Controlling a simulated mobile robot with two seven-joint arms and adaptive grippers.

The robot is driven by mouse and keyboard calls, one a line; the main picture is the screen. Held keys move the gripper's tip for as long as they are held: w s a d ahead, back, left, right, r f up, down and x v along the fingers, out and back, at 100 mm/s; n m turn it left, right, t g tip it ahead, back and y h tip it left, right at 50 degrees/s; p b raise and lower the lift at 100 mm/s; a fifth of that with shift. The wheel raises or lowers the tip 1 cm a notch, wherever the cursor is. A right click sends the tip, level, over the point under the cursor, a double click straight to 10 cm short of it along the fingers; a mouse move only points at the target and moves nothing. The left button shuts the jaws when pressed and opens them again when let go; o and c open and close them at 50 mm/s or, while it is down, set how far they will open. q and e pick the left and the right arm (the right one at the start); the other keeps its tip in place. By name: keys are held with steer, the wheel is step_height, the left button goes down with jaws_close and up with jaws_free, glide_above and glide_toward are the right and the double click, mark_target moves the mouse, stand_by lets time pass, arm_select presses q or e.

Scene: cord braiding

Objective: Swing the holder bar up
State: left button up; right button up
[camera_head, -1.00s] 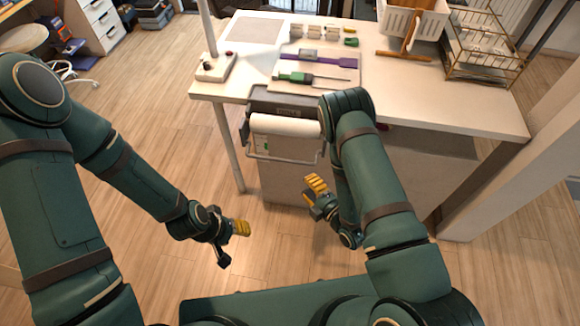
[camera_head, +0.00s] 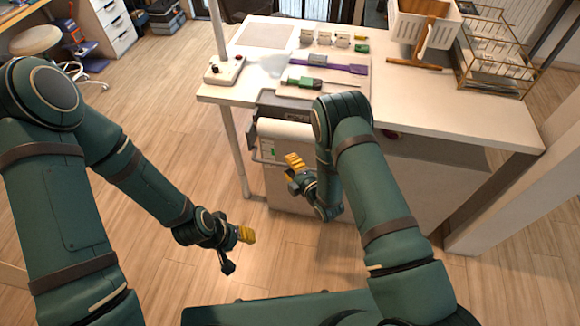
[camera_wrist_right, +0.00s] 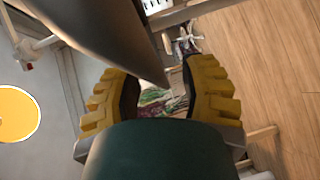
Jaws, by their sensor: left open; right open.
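The holder bar (camera_head: 252,150) is a thin grey metal bar at the front of the table, hanging below the edge by a white paper roll (camera_head: 284,130). Its left end shows in the head view; my right gripper and arm hide the rest. My right gripper (camera_head: 294,163) is open, with yellow fingers, just in front of and below the roll. In the right wrist view its fingers (camera_wrist_right: 160,80) are apart; a large grey tapered shape crosses above them, and I cannot tell if it is the bar. My left gripper (camera_head: 245,235) is open and low over the floor, away from the bar.
A table leg (camera_head: 235,150) stands left of the roll.

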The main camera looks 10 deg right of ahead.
steer(key=shift+o, duration=0.2)
steer(key=shift+w, duration=0.15)
jaws_close()
steer(key=shift+r+m, duration=0.2)
steer(key=shift+m, duration=0.1)
steer(key=shift+r+m+g+p, duration=0.6)
steer(key=shift+r+g+p, duration=0.05)
steer(key=shift+g+p, duration=0.35)
steer(key=shift+w+r+m+g+p, duration=0.1)
steer(key=shift+r+m+g+p, duration=0.35)
steer(key=shift+g, duration=0.25)
steer(key=shift+w+r+m+g, duration=0.1)
steer(key=shift+r+m+g, duration=0.15)
steer(key=shift+m+g, duration=0.4)
steer(key=shift+g, duration=0.25)
